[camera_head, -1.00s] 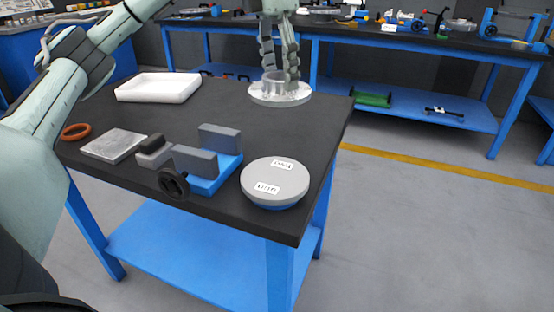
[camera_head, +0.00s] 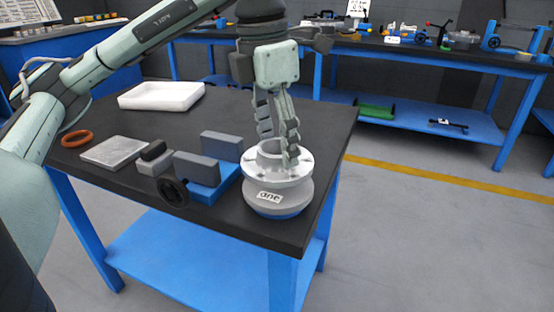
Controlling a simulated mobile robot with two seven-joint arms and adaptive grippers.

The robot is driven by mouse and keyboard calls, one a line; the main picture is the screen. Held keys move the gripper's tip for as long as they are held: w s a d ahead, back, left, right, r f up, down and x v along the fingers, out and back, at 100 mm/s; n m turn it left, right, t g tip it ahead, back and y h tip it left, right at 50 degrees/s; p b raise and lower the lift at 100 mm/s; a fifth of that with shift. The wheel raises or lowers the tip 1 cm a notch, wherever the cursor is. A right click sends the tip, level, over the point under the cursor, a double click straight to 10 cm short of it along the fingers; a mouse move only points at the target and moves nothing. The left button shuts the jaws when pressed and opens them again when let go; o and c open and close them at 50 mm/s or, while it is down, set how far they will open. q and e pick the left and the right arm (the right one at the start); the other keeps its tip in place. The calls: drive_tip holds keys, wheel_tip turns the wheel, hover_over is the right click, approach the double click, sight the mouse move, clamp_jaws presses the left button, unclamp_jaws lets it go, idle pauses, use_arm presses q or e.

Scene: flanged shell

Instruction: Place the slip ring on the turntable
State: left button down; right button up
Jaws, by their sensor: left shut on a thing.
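The slip ring (camera_head: 297,172), a silver flanged ring with a raised hollow collar, is in my left gripper (camera_head: 279,148). The gripper points down from above, with its fingers shut on the collar wall. The slip ring is over the turntable (camera_head: 298,199), a round grey disc with a blue base near the table's right front corner. It looks roughly level and covers most of the disc's top. I cannot tell whether the two touch. A white label shows at the turntable's front. My right gripper is not in view.
On the dark table (camera_head: 110,187) are a blue vise-like fixture (camera_head: 218,188) with grey jaws and a black handwheel (camera_head: 173,192), a grey plate (camera_head: 114,152), an orange ring (camera_head: 76,139) and a white tray (camera_head: 161,96). The table's back middle is clear.

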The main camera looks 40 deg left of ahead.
sight(277, 159)
use_arm(q)
wheel_tip(277, 159, down, 3)
drive_tip(key=shift+f, duration=0.3)
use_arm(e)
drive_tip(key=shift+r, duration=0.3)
use_arm(q)
drive_tip(key=shift+f, duration=0.15)
drive_tip(key=c, duration=0.5)
unclamp_jaws()
drive_tip(key=shift+c, duration=0.2)
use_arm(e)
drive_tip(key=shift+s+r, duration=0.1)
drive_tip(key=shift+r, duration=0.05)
use_arm(q)
drive_tip(key=shift+r, duration=0.2)
drive_tip(key=r, duration=0.6)
drive_tip(key=shift+s+a+r+p, duration=0.15)
drive_tip(key=shift+s+r+p, duration=0.05)
drive_tip(key=shift+s+p, duration=0.15)
drive_tip(key=shift+s+a+r+p, duration=0.15)
drive_tip(key=shift+r+p, duration=0.3)
drive_tip(key=shift+r, duration=0.9)
drive_tip(key=shift+s+r+p, duration=0.15)
drive_tip(key=shift+r+p, duration=0.3)
drive_tip(key=shift+r, duration=0.85)
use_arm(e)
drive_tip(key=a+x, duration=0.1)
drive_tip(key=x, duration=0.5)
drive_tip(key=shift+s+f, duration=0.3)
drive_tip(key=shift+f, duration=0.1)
